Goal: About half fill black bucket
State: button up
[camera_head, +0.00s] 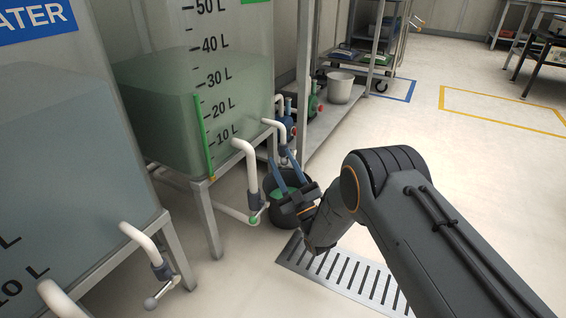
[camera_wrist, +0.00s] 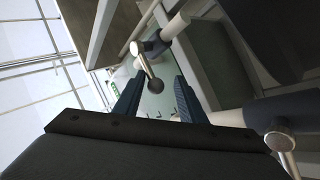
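The black bucket (camera_head: 274,214) stands on the floor beside the tank stand in the head view, partly hidden by my gripper. Green liquid shows inside it; its exact level is hard to tell. My gripper (camera_head: 287,170) is above the bucket, with its two fingers apart and pointing toward the taps. In the wrist view, a tap lever with a dark ball knob (camera_wrist: 156,86) lies between the open fingertips (camera_wrist: 157,90). I cannot tell whether the fingers touch it. The tank with green liquid (camera_head: 160,115) stands left of the bucket, filled to between the 20 and 30 L marks.
A white tap with a green knob (camera_head: 254,219) hangs close left of the bucket. The water tank (camera_head: 70,170) is at the near left. A floor grate (camera_head: 340,275) lies in front. A white bucket (camera_head: 340,88) stands on a low shelf behind. Floor at right is clear.

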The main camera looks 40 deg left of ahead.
jog(key=shift+w+d, duration=0.15)
jog(key=shift+d, duration=0.1)
jog(key=p+v, duration=0.3)
jog(key=v, duration=0.4)
jog(key=shift+d+f, duration=0.2)
jog(key=shift+f, duration=0.05)
